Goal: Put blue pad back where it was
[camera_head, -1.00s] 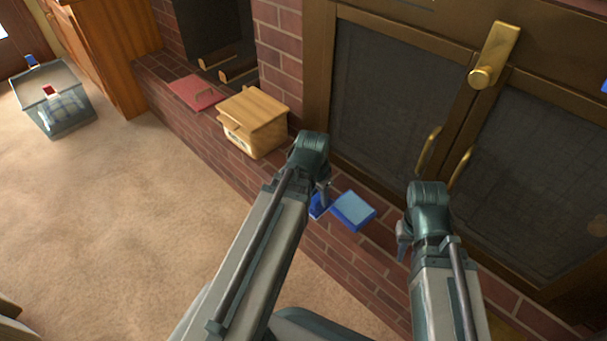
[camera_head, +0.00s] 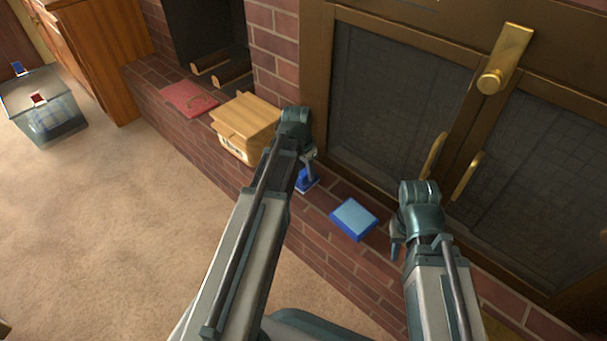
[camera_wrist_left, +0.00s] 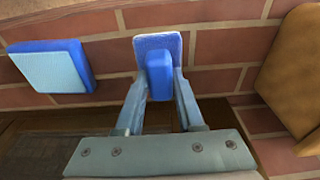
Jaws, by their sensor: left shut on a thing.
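My left gripper (camera_head: 308,166) is shut on a small blue pad-like piece (camera_head: 306,182) with a raised block. In the left wrist view the fingers (camera_wrist_left: 160,76) grip the block, and the flat blue plate (camera_wrist_left: 158,41) lies beyond it. It is over the brick ledge; I cannot tell whether it touches the bricks. A second blue pad (camera_head: 354,218), thicker, with a light blue top, lies on the ledge between my two grippers. It also shows in the left wrist view (camera_wrist_left: 53,68). My right gripper (camera_head: 397,242) is near the ledge; its jaw opening is unclear.
A wooden box (camera_head: 243,128) stands left of my left gripper on the ledge, with a red flat piece (camera_head: 188,98) beyond it. Framed doors with brass handles (camera_head: 466,176) rise behind. A clear bin (camera_head: 47,118) stands on the open carpet.

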